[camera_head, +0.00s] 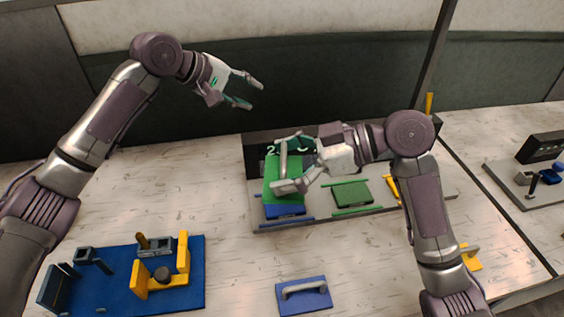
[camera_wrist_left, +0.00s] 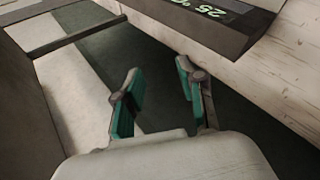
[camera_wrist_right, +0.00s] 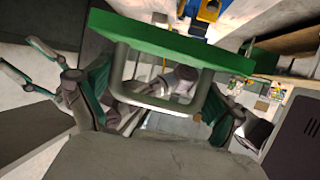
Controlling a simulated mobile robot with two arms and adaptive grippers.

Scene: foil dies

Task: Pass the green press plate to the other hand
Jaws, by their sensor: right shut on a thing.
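The green press plate (camera_head: 270,190) is held up above the left part of the grey station, tilted, with its grey bar handle (camera_head: 283,158) towards my right gripper (camera_head: 285,165). My right gripper is shut on that handle. In the right wrist view the plate (camera_wrist_right: 150,38) spans the top and its U-shaped handle (camera_wrist_right: 165,103) lies between the fingers. My left gripper (camera_head: 254,96) is open and empty, up and to the left of the plate, apart from it. The left wrist view shows its two teal-padded fingers (camera_wrist_left: 158,92) spread with nothing between them.
The grey station (camera_head: 385,207) has a green block (camera_head: 350,193), a blue block (camera_head: 285,210) and a dark display panel. A blue handled plate (camera_head: 304,302) lies at the front. A blue board (camera_head: 190,296) with yellow brackets (camera_head: 183,252) stands front left. The table's left middle is clear.

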